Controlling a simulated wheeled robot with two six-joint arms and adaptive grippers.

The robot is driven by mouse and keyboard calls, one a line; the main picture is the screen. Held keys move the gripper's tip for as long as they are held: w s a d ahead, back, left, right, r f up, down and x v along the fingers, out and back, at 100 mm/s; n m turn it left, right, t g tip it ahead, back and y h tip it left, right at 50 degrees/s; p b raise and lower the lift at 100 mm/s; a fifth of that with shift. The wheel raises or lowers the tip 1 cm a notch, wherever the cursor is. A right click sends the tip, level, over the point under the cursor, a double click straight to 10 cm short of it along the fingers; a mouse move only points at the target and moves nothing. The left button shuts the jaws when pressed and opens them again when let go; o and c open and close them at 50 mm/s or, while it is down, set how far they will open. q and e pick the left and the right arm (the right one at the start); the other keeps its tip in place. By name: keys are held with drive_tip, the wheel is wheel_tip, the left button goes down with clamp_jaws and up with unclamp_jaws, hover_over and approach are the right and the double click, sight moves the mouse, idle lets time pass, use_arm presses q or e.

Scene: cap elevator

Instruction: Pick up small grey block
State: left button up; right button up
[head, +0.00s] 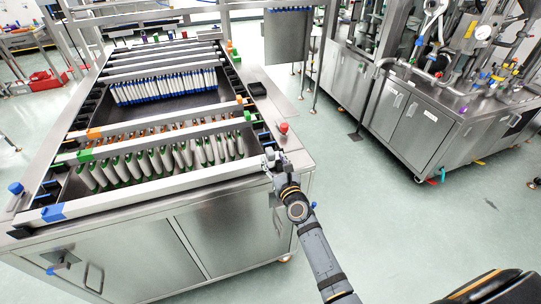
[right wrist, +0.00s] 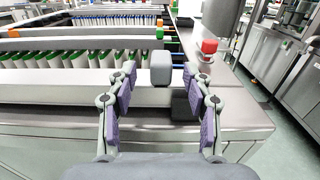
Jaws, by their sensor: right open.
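The small grey block (right wrist: 160,68) sits on the end of the front metal rail of the machine in the right wrist view. It appears between the fingertips of my right gripper (right wrist: 159,76), with a gap on both sides. The fingers are spread and hold nothing; I cannot tell how far ahead of them the block is. In the head view my right gripper (head: 275,161) is at the front right corner of the machine and largely covers the block. My left gripper is not in view.
A darker grey block (right wrist: 184,104) is below the small block. Rows of green-ended tubes (head: 165,160) lie left, behind the front rail (head: 150,191).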

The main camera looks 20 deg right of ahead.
sight(272, 157)
drive_tip(key=w, duration=0.4)
drive_tip(key=shift+w, duration=0.35)
drive_tip(key=shift+s+r, duration=0.15)
drive_tip(key=shift+s, duration=0.05)
drive_tip(key=shift+c, duration=1.3)
clamp_jaws()
